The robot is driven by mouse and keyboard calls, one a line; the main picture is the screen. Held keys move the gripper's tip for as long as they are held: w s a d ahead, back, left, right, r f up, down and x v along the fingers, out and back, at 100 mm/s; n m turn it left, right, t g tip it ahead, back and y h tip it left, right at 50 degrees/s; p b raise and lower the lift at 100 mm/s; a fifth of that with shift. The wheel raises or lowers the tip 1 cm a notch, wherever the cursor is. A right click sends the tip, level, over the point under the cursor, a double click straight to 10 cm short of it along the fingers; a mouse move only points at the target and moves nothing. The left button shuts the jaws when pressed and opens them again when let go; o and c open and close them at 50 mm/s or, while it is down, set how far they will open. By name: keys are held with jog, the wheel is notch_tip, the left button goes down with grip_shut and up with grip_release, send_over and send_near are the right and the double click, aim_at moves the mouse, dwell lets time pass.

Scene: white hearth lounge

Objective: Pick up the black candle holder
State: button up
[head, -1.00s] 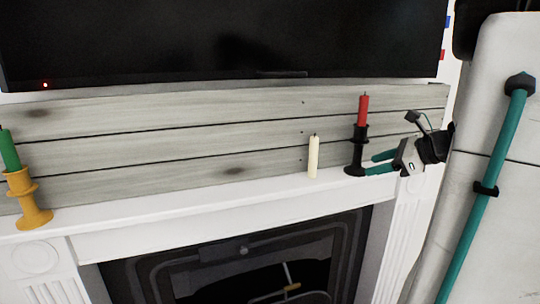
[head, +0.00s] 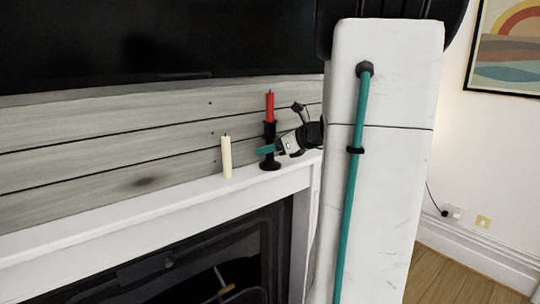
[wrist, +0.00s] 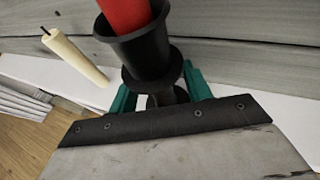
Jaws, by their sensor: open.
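The black candle holder (head: 270,130) stands upright on the white mantel and carries a red candle (head: 269,106). In the wrist view the holder (wrist: 143,52) is at the top centre, with the red candle (wrist: 124,14) in its cup. My gripper (head: 266,149) is at the holder's stem, coming from the right. In the wrist view the teal fingers of my gripper (wrist: 158,82) are open, one on each side of the stem. Contact with the stem cannot be made out. The lower stem and base are partly hidden by my gripper in the wrist view.
A cream candle (head: 226,157) stands on the mantel (head: 150,205) left of the holder. A grey plank wall (head: 140,150) rises close behind, with a black screen (head: 160,40) above. The fireplace opening (head: 190,262) is below. The mantel further left is clear.

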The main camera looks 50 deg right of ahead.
aim_at(275, 134)
grip_shut()
jog(key=shift+r, duration=0.15)
jog(key=shift+r, duration=1.65)
jog(key=shift+s+a+r, duration=0.1)
jog(key=shift+s, duration=0.25)
jog(key=s+a, duration=0.1)
jog(key=s, duration=0.6)
jog(key=s+a+r, duration=0.1)
jog(key=s+a, duration=0.1)
jog(key=s, duration=0.6)
jog(key=shift+a+r, duration=0.15)
jog(key=shift+a, duration=0.15)
